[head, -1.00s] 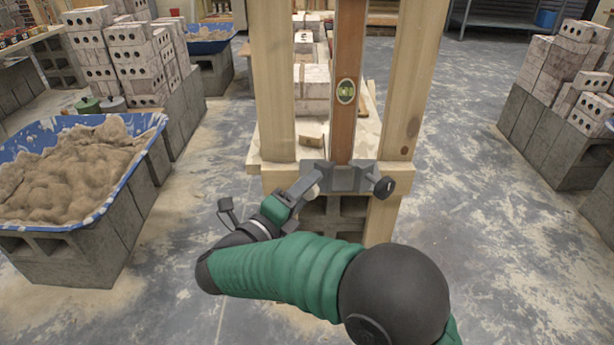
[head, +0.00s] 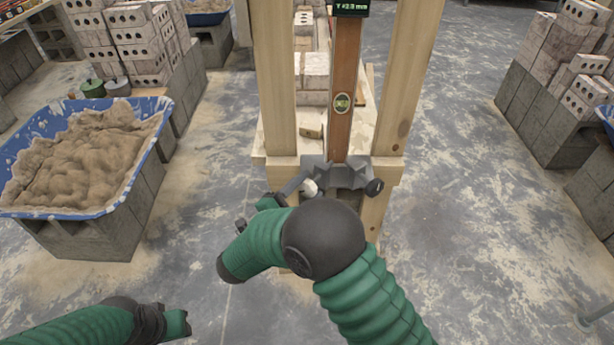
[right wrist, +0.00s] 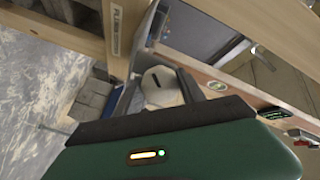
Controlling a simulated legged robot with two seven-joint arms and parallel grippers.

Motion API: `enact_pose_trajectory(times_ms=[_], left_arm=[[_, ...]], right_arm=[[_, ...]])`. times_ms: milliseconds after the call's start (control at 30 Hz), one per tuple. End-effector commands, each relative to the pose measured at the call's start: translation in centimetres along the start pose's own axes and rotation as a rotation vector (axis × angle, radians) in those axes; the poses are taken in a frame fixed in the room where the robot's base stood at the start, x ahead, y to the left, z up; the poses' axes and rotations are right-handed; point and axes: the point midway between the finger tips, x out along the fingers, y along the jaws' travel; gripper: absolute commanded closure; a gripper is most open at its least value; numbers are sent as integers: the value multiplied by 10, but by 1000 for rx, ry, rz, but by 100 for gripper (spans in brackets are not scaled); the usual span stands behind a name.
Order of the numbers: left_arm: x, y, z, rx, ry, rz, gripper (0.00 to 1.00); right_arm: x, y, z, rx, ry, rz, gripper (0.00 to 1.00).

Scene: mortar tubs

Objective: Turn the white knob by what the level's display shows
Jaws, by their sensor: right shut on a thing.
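The white knob (head: 309,187) sits on the left side of the grey clamp (head: 340,174) at the foot of the upright wooden level (head: 345,75). My right gripper (head: 296,189) is shut on it; in the right wrist view the knob (right wrist: 160,85), with a dark mark, sits between the fingers. The level's display (head: 351,7) is cut by the top edge; it seems to read "Y +2.3 mm", digits small. A round vial (head: 342,104) is set in the level. A dark knob (head: 374,187) is on the clamp's right. My left gripper (head: 176,323) is low at left, its jaws unclear.
Wooden posts (head: 275,80) flank the level on both sides. A blue tub (head: 155,150) of mortar stands on grey blocks at left. Brick stacks (head: 125,45) stand behind it, and more blocks (head: 545,105) at right.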

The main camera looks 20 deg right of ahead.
Motion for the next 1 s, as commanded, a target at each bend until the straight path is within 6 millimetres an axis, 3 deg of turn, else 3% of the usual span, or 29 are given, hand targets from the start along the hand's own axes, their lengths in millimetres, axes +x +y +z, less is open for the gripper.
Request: enact_pose_trajectory(times_ms=[100, 333, 967, 1000], left_arm=[[-17, 0, -4, 0, 0, 0, 64], [-30, 0, -7, 0, 0, 0, 64], [-34, 0, -8, 0, 0, 0, 64], [-34, 0, -8, 0, 0, 0, 64]], right_arm=[[-3, -1, 2, -84, -15, 3, 94], [-4, 2, 3, -191, -16, 3, 94], [-3, 5, 4, -240, -15, 5, 94], [-3, 5, 4, -240, -15, 5, 49]])
